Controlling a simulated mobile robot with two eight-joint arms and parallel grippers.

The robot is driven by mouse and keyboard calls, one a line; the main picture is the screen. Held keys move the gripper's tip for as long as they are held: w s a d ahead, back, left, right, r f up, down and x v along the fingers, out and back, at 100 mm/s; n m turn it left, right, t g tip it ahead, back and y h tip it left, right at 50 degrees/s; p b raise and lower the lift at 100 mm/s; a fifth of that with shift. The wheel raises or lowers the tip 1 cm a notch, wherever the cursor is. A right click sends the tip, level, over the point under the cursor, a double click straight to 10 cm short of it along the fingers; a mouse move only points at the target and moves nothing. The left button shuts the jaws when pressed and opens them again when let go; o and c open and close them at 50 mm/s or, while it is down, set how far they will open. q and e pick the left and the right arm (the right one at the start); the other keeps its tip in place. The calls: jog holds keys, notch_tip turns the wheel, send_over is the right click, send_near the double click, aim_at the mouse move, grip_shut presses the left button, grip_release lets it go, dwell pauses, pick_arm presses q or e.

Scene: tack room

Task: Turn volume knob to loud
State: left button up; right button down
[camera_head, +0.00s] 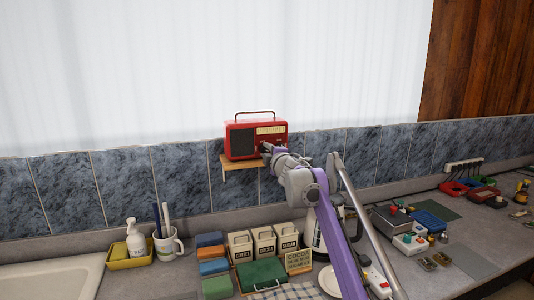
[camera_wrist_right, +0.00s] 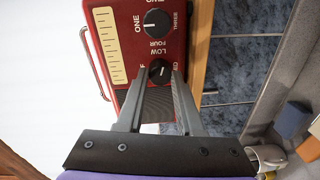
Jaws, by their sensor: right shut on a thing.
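The red radio (camera_head: 240,143) with a carry handle stands on a small wooden shelf (camera_head: 238,166) against the tiled wall. In the right wrist view the radio (camera_wrist_right: 118,58) appears turned sideways. Its black volume knob (camera_wrist_right: 157,67) has a white pointer line and the word LOW beside it; other labels are partly hidden by the fingers. My right gripper (camera_wrist_right: 158,76) is shut on this knob, one finger on each side. In the head view the right gripper (camera_head: 266,149) reaches the radio's lower right front and hides the knob. My left gripper is not in view.
A second knob (camera_wrist_right: 157,23) labelled ONE to FOUR sits beside the gripped one. Below the shelf, the counter holds several canisters (camera_head: 264,241), sponges (camera_head: 211,252), a white mug (camera_head: 167,244) and a soap bottle (camera_head: 135,237). Tools and trays crowd the right side.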

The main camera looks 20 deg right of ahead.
jog(key=m, duration=0.8)
jog(key=shift+y, duration=0.3)
jog(key=m, duration=0.4)
jog(key=shift+t, duration=0.3)
jog(key=m, duration=0.4)
jog(key=shift+f, duration=0.1)
jog(key=m, duration=0.4)
jog(key=shift+m, duration=0.3)
jog(key=m, duration=0.3)
jog(key=shift+m, duration=0.4)
jog(key=m, duration=0.4)
jog(key=shift+m+t+b, duration=0.3)
jog(key=shift+a+m+h, duration=0.1)
jog(key=shift+m+h, duration=0.4)
jog(key=shift+m, duration=1.2)
